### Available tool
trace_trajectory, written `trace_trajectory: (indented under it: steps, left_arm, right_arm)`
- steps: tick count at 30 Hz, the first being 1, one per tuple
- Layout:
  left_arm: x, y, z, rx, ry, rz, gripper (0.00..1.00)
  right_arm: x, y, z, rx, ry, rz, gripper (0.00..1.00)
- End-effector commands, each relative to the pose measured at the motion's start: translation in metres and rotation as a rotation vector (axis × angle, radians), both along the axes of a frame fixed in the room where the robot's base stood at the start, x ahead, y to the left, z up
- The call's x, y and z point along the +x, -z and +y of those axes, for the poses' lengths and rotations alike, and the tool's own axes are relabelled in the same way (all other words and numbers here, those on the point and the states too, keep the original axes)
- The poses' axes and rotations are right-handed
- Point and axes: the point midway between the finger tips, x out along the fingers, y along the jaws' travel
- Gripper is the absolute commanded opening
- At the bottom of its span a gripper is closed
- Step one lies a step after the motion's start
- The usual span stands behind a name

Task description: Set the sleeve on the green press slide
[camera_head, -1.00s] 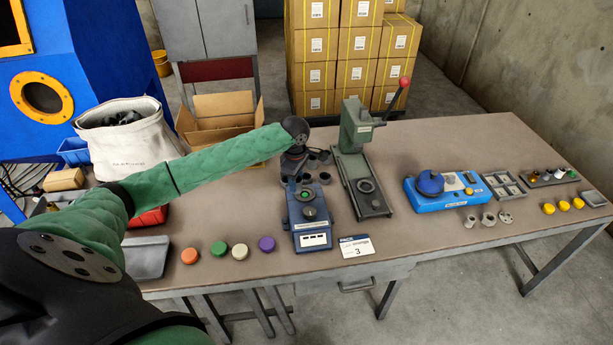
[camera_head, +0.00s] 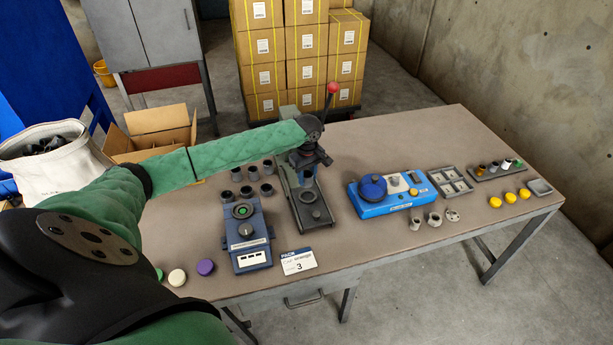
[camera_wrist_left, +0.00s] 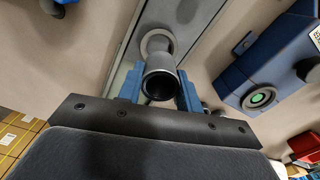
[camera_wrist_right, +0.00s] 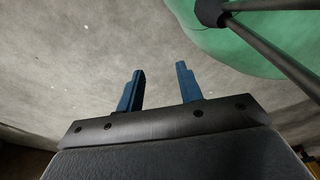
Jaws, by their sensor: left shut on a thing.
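My left gripper (camera_head: 306,170) is over the green press (camera_head: 312,222), and its arm covers much of the press body. In the left wrist view my left gripper (camera_wrist_left: 160,92) has its blue fingers on both sides of a grey sleeve (camera_wrist_left: 162,76), shut on it. The sleeve's dark open end faces the camera. Beyond it is the pale round seat (camera_wrist_left: 148,38) of the press slide; I cannot tell whether the sleeve touches it. The slide's ring (camera_head: 308,197) shows below the gripper in the head view. In the right wrist view my right gripper (camera_wrist_right: 160,80) is open and empty.
Several grey sleeves (camera_head: 247,191) stand left of the press. A blue station (camera_head: 246,232) with a green light is beside it, and a blue device (camera_head: 385,205) is to the right. Bare tabletop lies behind the blue device.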

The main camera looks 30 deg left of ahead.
Motion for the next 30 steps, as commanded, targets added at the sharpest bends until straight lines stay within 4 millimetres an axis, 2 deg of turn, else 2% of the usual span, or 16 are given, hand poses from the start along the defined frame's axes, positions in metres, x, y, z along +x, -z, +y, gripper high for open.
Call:
trace_trajectory:
  steps: [7, 25, 30]
  left_arm:
    - [0.0, 0.006, 0.0, 0.0, 0.015, -0.001, 0.05]
    - [0.0, 0.031, -0.001, 0.0, 0.014, -0.001, 0.05]
    - [0.0, 0.039, -0.001, 0.0, 0.014, -0.001, 0.05]
  right_arm:
    - [0.012, -0.001, 0.003, 0.001, 0.001, -0.006, 0.36]
    - [0.061, -0.018, 0.014, 0.008, 0.003, -0.032, 0.36]
    - [0.072, -0.033, 0.024, 0.015, 0.008, -0.023, 0.36]
